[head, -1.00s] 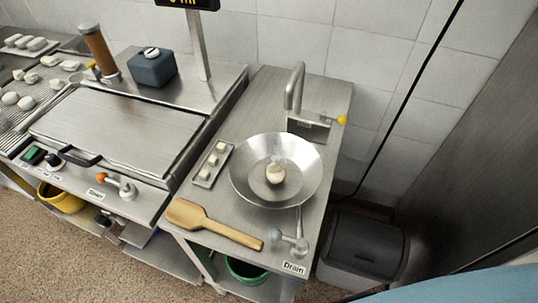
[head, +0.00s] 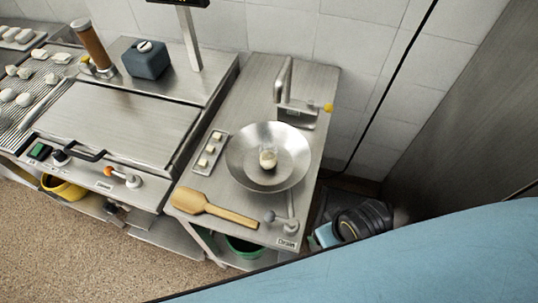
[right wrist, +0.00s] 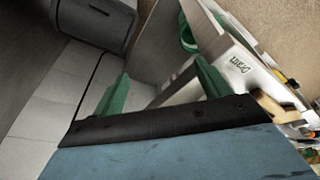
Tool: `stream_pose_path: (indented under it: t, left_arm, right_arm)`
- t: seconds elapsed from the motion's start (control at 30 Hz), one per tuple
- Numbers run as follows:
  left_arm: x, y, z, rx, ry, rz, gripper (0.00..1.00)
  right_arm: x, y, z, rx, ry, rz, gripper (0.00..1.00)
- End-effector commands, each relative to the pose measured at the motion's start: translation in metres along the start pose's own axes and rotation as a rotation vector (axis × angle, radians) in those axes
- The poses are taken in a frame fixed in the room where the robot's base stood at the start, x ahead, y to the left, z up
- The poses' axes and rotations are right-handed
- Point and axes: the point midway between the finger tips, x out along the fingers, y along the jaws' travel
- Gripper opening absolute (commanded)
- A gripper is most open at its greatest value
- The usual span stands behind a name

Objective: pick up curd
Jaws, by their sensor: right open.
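Several small pale pieces (head: 210,150) lie on a narrow tray (head: 202,172) left of the pan. I cannot tell for sure which of these is the curd. My right gripper (right wrist: 163,84) shows in the right wrist view with two green fingers spread and nothing between them. It is low at the counter's right end, apart from the pan. My left gripper is not in view.
A wooden spatula (head: 215,207) lies at the counter's front, near the drain lever (head: 282,219). A faucet (head: 286,82) rises behind the pan. A griddle (head: 120,122) stands left. A dark bin (right wrist: 95,20) and green bucket (right wrist: 188,35) show in the right wrist view.

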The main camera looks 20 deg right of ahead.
Motion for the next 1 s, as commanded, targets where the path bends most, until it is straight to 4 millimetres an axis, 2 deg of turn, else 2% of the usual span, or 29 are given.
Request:
stream_pose_path:
  t: [0.03,0.17,0.23,0.67,0.8,1.0]
  left_arm:
    - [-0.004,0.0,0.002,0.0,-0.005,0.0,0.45]
    - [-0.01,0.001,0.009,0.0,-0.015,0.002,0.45]
    - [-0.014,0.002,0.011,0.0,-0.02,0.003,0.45]
    - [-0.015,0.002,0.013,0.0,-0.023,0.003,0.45]
    - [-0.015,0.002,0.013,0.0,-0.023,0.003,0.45]
    - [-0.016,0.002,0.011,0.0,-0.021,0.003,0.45]
  right_arm:
    - [-0.015,0.001,-0.004,-0.002,0.01,0.0,0.76]
    - [-0.046,0.001,-0.013,-0.012,0.036,-0.005,0.76]
    - [-0.067,0.0,-0.026,-0.046,0.085,-0.019,0.76]
    - [-0.041,-0.018,-0.094,-0.271,0.447,-0.197,0.76]
    - [-0.037,-0.013,-0.117,-0.313,0.592,-0.253,0.76]
    - [-0.038,0.006,-0.14,-0.318,0.744,-0.283,0.76]
